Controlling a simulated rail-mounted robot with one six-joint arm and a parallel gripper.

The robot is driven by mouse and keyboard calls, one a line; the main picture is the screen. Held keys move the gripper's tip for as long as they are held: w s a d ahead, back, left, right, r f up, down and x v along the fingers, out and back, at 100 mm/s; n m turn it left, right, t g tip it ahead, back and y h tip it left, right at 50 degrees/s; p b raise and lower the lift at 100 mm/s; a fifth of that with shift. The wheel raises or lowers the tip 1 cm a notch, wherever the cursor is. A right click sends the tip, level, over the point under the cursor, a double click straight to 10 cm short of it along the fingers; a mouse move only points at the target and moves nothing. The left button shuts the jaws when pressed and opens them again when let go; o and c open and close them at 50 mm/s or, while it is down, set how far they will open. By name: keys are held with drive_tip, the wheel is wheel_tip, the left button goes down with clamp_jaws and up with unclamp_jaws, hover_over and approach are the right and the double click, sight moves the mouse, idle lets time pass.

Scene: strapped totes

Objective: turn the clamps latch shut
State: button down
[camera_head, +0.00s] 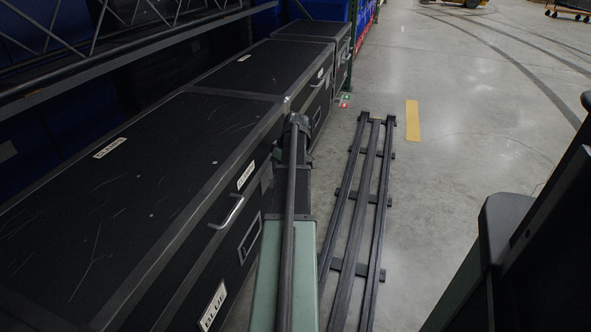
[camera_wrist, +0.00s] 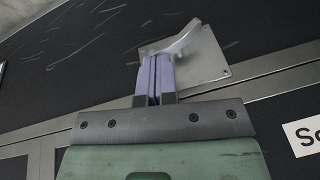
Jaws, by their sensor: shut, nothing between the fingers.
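The clamp's latch (camera_wrist: 188,52) shows in the wrist view as a bare metal plate with a raised, curved lever, screwed to a black case. My gripper (camera_wrist: 154,62) has two pale purple fingers pressed together, with nothing between them. The fingertips are right at the lower left part of the latch, overlapping it in the picture. I cannot tell whether they touch the lever. The fingers hide part of the latch plate. In the head view my arm hides the latch, and my fingertips cannot be made out.
Long black cases (camera_head: 150,175) with metal edges stand in a row at the left. A pull handle (camera_head: 228,212) sticks out from the near case's front. Dark rails (camera_head: 357,215) lie on the floor beside my arm. The concrete floor (camera_head: 470,150) to the right is open, with a yellow strip (camera_head: 412,121).

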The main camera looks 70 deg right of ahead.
drive_tip(key=shift+w+d+f, duration=0.2)
drive_tip(key=shift+d+f, duration=0.1)
drive_tip(key=shift+f, duration=0.05)
drive_tip(key=shift+d+b, duration=0.15)
drive_tip(key=shift+b, duration=0.2)
idle(0.5)
drive_tip(key=shift+a+f, duration=0.1)
drive_tip(key=shift+a, duration=0.7)
drive_tip(key=shift+r, duration=0.2)
wheel_tip(320, 180, up, 5)
drive_tip(key=p, duration=0.5)
drive_tip(key=shift+f, duration=0.2)
drive_tip(key=s+d+r+p, duration=0.2)
drive_tip(key=d+r+p, duration=0.3)
drive_tip(key=r+p, duration=0.2)
drive_tip(key=shift+s+r, duration=0.2)
drive_tip(key=shift+s, duration=0.15)
